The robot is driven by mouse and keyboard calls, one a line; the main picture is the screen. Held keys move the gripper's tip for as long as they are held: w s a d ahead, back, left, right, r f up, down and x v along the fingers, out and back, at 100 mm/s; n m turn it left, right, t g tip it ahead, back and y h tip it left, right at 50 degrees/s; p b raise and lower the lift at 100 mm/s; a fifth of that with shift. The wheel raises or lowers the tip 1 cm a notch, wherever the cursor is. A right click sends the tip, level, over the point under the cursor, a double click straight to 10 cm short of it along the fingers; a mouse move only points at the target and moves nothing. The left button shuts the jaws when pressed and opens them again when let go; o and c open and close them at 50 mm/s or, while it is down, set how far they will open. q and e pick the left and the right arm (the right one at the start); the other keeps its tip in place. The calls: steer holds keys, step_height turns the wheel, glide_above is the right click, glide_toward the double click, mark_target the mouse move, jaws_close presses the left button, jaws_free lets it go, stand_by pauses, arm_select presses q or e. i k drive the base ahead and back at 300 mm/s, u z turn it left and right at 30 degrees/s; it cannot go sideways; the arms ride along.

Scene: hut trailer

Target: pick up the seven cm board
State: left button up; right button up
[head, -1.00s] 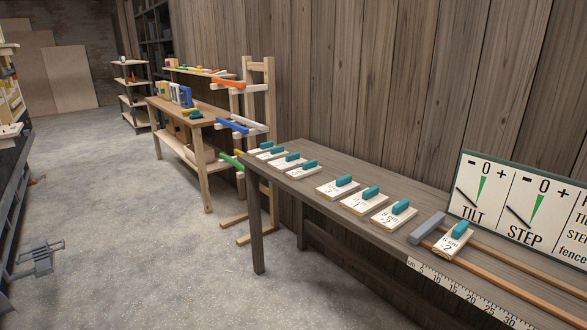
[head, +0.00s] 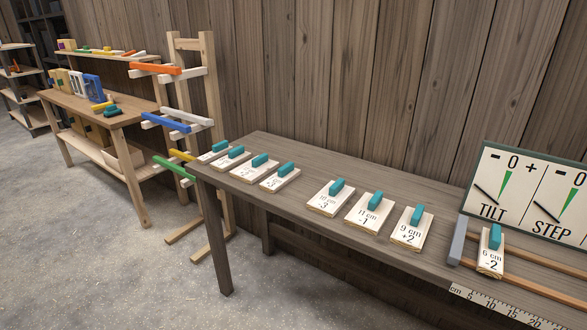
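Several pale boards with teal handles lie on the long grey-brown table. The left group has a board at the far end (head: 208,156), one beside it (head: 226,163), a wider one (head: 248,174) and a nearer one (head: 275,184). Their labels are too small to read surely, so I cannot tell which is the seven cm board. Further right lie boards marked 10 cm (head: 326,203), 11 cm (head: 366,217) and 9 cm (head: 408,236). A 6 cm board (head: 490,264) rests on the rails at the right. Neither gripper is in view.
The table (head: 300,225) runs along a plank wall. A sign reading TILT and STEP (head: 525,190) stands at its right back, above a ruler strip (head: 510,308). A wooden rack with coloured bars (head: 210,100) and a workbench (head: 130,118) stand left. Floor in front is clear.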

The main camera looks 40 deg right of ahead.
mark_target(287, 172)
steer(key=z, duration=0.55)
steer(key=i, duration=0.8)
steer(key=z, duration=0.8)
